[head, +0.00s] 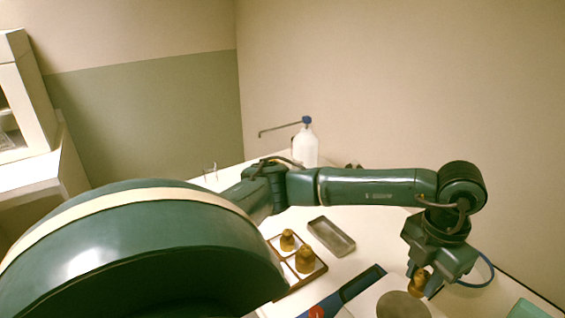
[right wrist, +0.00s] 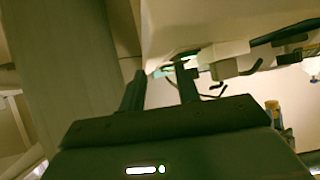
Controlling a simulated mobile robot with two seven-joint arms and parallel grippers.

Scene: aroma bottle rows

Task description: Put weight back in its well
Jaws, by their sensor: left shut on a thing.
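My left gripper (head: 424,284) is shut on a brass weight (head: 418,281) at the right of the head view. The weight is close above a round grey pan (head: 402,306), on its right side; I cannot tell whether they touch. A wooden block with wells (head: 318,270) is further left, partly hidden by my arm. A smaller brass weight (head: 288,240) and a larger one (head: 305,261) stand in it. An empty well is not clearly visible. My right gripper (right wrist: 160,82) shows in the right wrist view, with its fingers apart and nothing between them.
A grey metal tray (head: 331,237) lies behind the block. A dark blue bar (head: 362,283) lies between block and pan. A white bottle with a blue top (head: 305,147) stands at the back. A green item (head: 528,309) is at bottom right. My upper arm covers the left foreground.

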